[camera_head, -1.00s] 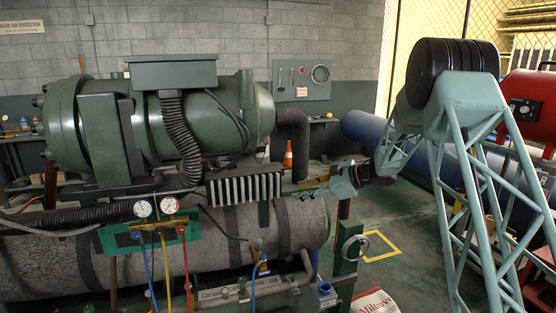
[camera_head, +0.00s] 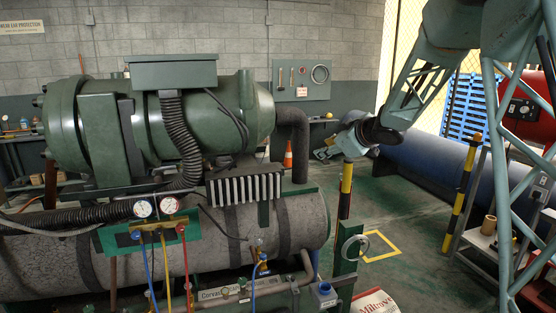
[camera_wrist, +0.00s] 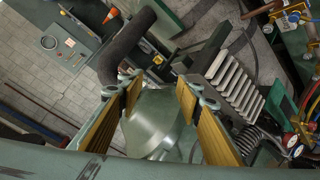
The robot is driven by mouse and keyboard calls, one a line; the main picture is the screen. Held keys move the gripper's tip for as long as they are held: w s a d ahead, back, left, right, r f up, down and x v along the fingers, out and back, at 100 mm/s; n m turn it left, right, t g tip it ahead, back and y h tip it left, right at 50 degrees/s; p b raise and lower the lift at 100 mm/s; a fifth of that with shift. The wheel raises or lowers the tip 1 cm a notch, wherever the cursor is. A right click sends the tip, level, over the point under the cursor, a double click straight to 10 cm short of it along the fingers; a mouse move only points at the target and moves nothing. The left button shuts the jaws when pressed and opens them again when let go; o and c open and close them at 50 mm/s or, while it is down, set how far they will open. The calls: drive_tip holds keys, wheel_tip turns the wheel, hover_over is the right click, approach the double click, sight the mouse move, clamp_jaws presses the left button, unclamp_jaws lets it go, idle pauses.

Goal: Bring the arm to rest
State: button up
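My gripper (camera_head: 328,150) hangs in free air to the right of the green compressor (camera_head: 190,120), near the bent dark pipe in the head view. In the wrist view its two fingers with yellow-brown pads stand apart (camera_wrist: 158,92), and I see nothing gripped between them. A smooth grey-green rounded part shows between the fingers; I cannot tell whether it is part of the gripper. My arm's lattice links fill the right of the head view.
The gauge manifold (camera_head: 157,225) with blue, yellow and red hoses hangs in front of the grey tank (camera_head: 60,255). A yellow-black post (camera_head: 345,190) stands below my gripper. An orange cone (camera_head: 288,155) is behind. Open floor (camera_head: 410,235) lies right of the post.

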drive_tip(key=s+d+r+m+h, duration=0.2)
drive_tip(key=s+d+r, duration=0.2)
drive_tip(key=s, duration=0.6)
drive_tip(key=s+d+r+m+g+h, duration=0.1)
drive_tip(key=s+d+r+m+h, duration=0.2)
drive_tip(key=s, duration=0.6)
drive_tip(key=s+d+r+m+h, duration=0.2)
drive_tip(key=s+d+r, duration=0.2)
drive_tip(key=s, duration=0.6)
drive_tip(key=s+a+f+m+g, duration=0.1)
drive_tip(key=s+a+f+g, duration=0.1)
drive_tip(key=s, duration=1.2)
drive_tip(key=s+a+f+m+g+y, duration=0.1)
drive_tip(key=s+f, duration=0.4)
drive_tip(key=s, duration=1)
drive_tip(key=s+a+f+m+g+y, duration=0.1)
drive_tip(key=s+a+f+m+g, duration=0.1)
drive_tip(key=s, duration=1.3)
drive_tip(key=a+f+g, duration=0.1)
drive_tip(key=a+f, duration=0.1)
drive_tip(key=shift+s+a+g, duration=0.25)
drive_tip(key=shift+a+g, duration=0.05)
drive_tip(key=shift+a, duration=0.1)
